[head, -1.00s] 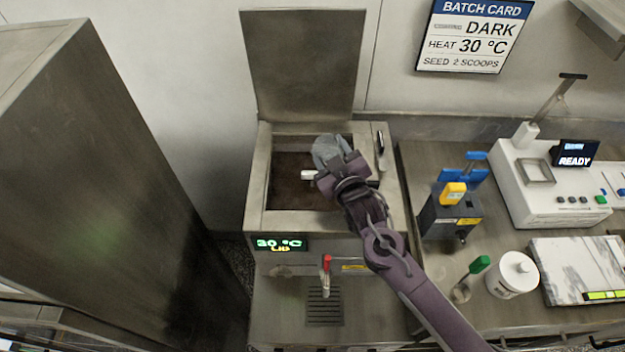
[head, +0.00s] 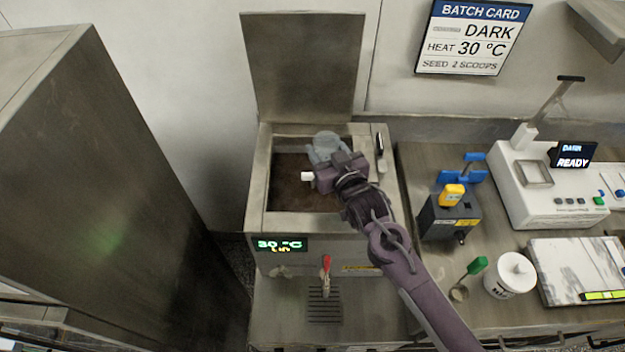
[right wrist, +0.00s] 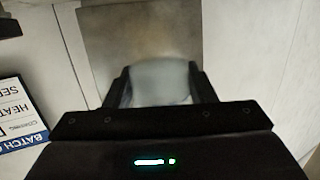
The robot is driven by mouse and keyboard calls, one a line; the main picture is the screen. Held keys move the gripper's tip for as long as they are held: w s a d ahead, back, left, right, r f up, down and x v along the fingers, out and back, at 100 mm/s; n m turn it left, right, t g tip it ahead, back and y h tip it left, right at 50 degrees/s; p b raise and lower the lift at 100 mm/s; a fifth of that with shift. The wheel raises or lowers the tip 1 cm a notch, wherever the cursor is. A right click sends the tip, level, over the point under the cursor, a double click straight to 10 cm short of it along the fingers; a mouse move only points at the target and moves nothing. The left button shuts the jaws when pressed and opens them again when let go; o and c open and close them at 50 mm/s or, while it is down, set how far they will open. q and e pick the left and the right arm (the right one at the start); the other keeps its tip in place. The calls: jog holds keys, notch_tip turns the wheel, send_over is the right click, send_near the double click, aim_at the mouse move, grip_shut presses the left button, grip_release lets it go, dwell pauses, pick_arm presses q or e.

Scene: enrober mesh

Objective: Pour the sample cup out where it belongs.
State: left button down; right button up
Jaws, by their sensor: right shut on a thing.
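The sample cup (head: 325,146) is a small grey, translucent cup held over the open tank. My right gripper (head: 322,158) is shut on it; the right wrist view shows the cup (right wrist: 160,82) between both fingers. In the head view the cup looks close to upright, though its exact tilt and contents cannot be told. The tank (head: 256,190) has its lid (head: 303,65) raised and holds a dark brown mass (head: 295,196). Its display (head: 280,245) reads 30 °C with a small yellow line beneath. My left gripper is not in view.
A batch card (head: 474,37) on the wall reads DARK, 30 °C, seed 2 scoops. Right of the tank stand a dark holder with a yellow-topped tool (head: 452,195), a white tub (head: 510,275), a marble slab (head: 575,268) and a white machine (head: 530,185) showing READY. A tall steel cabinet (head: 110,190) is at left.

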aim_at(328, 136)
jog(key=shift+r, duration=2.55)
jog(key=shift+s+f, duration=0.1)
